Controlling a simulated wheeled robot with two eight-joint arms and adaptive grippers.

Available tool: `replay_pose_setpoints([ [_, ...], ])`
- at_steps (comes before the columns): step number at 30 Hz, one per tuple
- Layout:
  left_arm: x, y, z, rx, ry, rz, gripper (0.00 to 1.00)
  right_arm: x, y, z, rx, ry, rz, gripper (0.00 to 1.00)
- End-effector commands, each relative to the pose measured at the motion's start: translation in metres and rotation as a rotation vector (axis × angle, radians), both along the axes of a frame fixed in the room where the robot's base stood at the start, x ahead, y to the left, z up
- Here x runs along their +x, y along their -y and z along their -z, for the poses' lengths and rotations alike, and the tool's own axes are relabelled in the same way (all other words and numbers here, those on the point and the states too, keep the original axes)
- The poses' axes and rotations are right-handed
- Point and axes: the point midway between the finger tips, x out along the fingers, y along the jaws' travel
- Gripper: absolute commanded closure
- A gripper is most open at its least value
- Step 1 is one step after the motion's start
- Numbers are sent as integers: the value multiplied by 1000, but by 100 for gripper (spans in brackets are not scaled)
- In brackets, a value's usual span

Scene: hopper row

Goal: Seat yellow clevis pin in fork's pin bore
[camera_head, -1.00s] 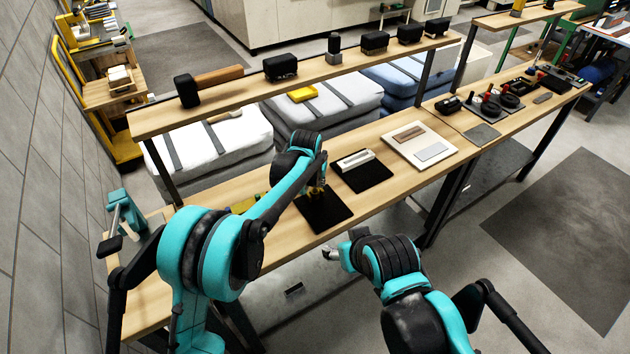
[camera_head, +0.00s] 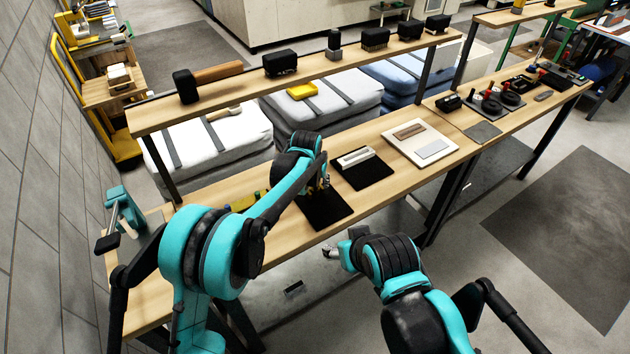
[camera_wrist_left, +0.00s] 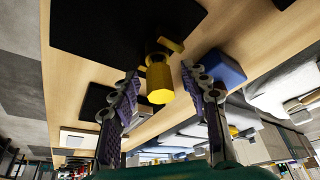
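A yellow piece (camera_wrist_left: 159,82), likely the clevis pin, stands out from a black mat (camera_wrist_left: 110,25) in the left wrist view. It has a faceted end and a narrower neck, with a small yellow bar beside its base. My left gripper (camera_wrist_left: 160,72) is open, its two fingers apart on either side of the yellow piece, with no contact visible. In the head view my left gripper (camera_head: 319,182) is just above the black mat (camera_head: 326,213), and mostly hides the piece. I cannot make out the fork or its bore. My right gripper (camera_head: 331,252) is off the bench's front edge, its fingers too small to judge.
A blue block (camera_wrist_left: 222,68) lies close to the right finger in the wrist view. On the bench, a second black mat (camera_head: 366,171) holds a pale bar, and a white board (camera_head: 420,147) lies further right. A raised shelf (camera_head: 225,95) runs behind.

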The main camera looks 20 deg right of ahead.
Motion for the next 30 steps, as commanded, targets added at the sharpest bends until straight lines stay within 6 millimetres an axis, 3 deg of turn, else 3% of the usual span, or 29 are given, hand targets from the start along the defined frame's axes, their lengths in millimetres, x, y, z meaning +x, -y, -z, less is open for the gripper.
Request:
replay_pose_setpoints([
  [8, -3, -2, -9, 0, 0, 0, 54, 0, 0, 0, 0, 0, 0, 41],
  [21, -33, -18, -90, 0, 0, 0, 54, 0, 0, 0, 0, 0, 0, 41],
  [30, -40, -22, -111, 0, 0, 0, 54, 0, 0, 0, 0, 0, 0, 41],
])
